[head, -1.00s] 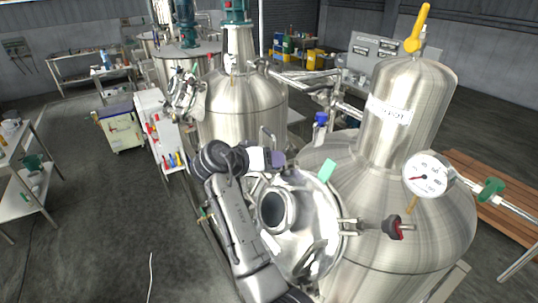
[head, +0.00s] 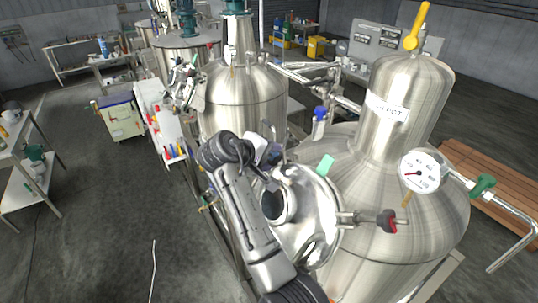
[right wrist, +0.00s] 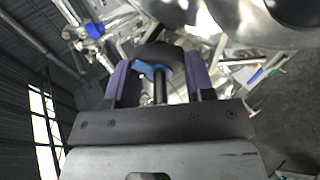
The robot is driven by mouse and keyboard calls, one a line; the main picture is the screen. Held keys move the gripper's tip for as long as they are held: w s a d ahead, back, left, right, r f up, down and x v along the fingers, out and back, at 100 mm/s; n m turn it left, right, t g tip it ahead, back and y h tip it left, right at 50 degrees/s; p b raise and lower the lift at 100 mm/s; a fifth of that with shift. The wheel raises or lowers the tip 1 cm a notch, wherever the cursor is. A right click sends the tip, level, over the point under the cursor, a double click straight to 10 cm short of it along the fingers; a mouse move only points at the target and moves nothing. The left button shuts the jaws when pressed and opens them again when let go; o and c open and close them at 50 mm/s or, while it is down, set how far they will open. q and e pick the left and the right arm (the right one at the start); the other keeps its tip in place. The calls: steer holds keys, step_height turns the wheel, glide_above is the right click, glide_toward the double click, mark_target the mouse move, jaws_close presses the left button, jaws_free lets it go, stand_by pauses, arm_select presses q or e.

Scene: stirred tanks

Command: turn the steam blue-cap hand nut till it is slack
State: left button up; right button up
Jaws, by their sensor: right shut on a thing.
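The blue-cap hand nut (right wrist: 158,70), a dark knob with a blue part and a dark stem, sits between the two purple fingers of my right gripper (right wrist: 160,78) in the right wrist view. The fingers are shut on it from both sides. In the head view my right gripper (head: 266,160) is at the upper left edge of the round steel lid (head: 318,215), and it hides the nut there. How tight the nut is cannot be told. My left gripper is not in view.
A red-and-black hand nut (head: 387,221) stands at the lid's right side and a green piece (head: 325,165) at its upper edge. A blue-topped fitting (head: 320,115) stands behind. The big steel tank (head: 400,150) with a gauge (head: 420,172) fills the right.

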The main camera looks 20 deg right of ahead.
steer(key=n, duration=0.4)
steer(key=shift+n+g+y, duration=0.3)
steer(key=shift+n, duration=0.4)
steer(key=o, duration=0.9)
steer(key=v, duration=1.3)
steer(key=shift+a+r, duration=0.25)
steer(key=shift+r, duration=0.05)
